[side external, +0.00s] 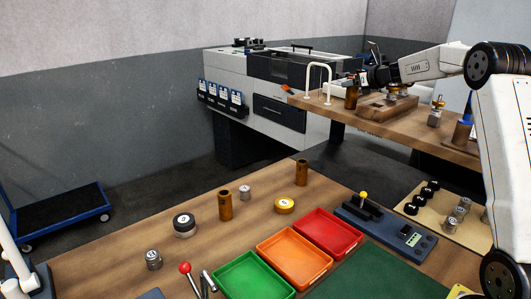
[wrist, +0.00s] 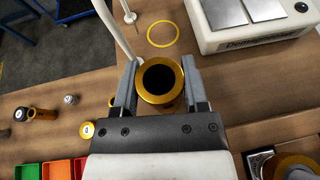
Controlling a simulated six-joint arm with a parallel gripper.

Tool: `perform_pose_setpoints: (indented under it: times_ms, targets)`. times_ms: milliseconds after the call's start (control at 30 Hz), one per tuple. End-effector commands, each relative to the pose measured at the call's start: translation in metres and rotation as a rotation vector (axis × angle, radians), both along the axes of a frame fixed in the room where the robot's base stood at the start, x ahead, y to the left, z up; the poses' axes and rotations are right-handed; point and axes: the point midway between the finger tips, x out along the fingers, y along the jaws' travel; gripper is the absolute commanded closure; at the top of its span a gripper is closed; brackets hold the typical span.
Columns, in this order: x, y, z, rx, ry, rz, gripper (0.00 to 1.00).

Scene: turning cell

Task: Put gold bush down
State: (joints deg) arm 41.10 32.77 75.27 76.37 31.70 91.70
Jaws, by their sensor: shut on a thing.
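My gripper (side external: 357,80) is over the far wooden bench at the upper right of the side external view. It is shut on a gold bush (side external: 351,98), a hollow cylinder held upright. In the wrist view the bush (wrist: 161,99) shows its gold rim and dark bore between the two fingers of my gripper (wrist: 160,82). Its lower end is close to the bench top; I cannot tell whether it touches. A yellow ring (wrist: 176,41) is marked on the bench just beyond the bush in the wrist view, with bare wood inside it.
A white demagnetiser (wrist: 215,38) stands right of the ring. A white arched rail (side external: 318,65) stands close beside the gripper. A wooden block (side external: 375,109) is nearby. Green (side external: 252,278), orange (side external: 293,262) and red (side external: 331,236) trays sit on the near bench (side external: 120,255).

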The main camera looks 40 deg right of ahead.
Motion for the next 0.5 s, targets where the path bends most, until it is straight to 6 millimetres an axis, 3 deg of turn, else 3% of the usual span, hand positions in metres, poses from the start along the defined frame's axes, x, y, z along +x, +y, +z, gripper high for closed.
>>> perform_pose_setpoints:
  times_ms: [400, 433, 500]
  targets:
    - [0.0, -0.0001, -0.0027, -0.001, -0.001, 0.0, 1.0]
    - [-0.0001, -0.0001, -0.0033, -0.001, 0.0, 0.0, 0.37]
    - [0.0, -0.0001, -0.0032, -0.001, 0.0, 0.0, 0.15]
